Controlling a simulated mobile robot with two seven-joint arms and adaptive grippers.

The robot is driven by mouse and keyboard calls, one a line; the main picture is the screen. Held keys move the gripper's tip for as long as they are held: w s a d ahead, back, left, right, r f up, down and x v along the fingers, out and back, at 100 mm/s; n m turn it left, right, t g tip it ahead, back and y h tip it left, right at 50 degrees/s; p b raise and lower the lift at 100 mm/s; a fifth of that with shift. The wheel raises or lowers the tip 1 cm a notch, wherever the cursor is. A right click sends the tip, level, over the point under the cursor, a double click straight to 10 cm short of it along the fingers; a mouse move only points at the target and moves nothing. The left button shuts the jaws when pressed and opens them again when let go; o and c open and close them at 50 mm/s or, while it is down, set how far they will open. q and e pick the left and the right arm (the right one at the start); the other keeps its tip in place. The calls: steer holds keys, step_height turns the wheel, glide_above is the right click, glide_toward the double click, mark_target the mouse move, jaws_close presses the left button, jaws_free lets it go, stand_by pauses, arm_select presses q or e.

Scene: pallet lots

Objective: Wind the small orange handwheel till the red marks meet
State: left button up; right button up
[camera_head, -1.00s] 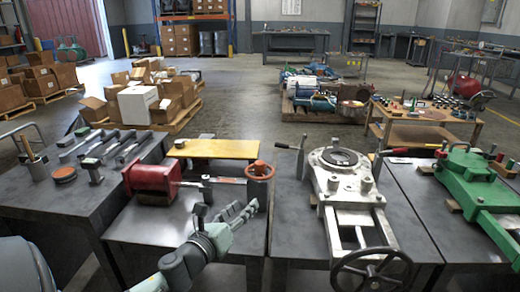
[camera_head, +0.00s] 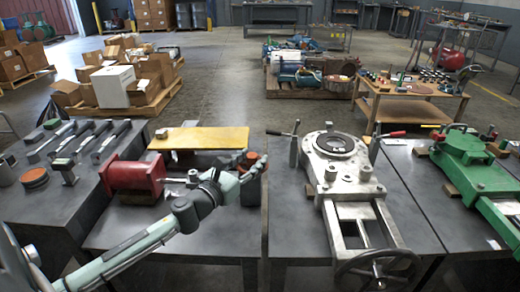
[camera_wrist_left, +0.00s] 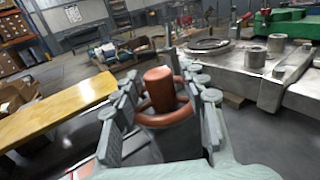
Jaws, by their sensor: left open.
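The small orange handwheel (camera_head: 248,157) tops a dark post (camera_head: 250,192) at the right edge of the middle bench and is partly hidden by my left gripper. In the left wrist view, its orange ring and thick hub (camera_wrist_left: 160,88) lie between the two fingers. My left gripper (camera_head: 256,167) is open, with its fingers spread to either side of the handwheel; I cannot tell whether they touch it. The red marks cannot be made out. My right gripper is not in view.
A red vise-like block (camera_head: 132,176) and a yellow board (camera_head: 200,138) are left of the handwheel. A pale metal machine (camera_head: 345,165) with a large black handwheel (camera_head: 380,268) stands to the right. A green machine (camera_head: 470,165) is farther right.

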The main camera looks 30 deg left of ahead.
mark_target(260, 156)
arm_select(q)
steer(key=shift+w, duration=2.4)
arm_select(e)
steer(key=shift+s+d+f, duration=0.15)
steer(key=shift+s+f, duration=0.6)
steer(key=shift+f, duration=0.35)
arm_select(q)
jaws_close()
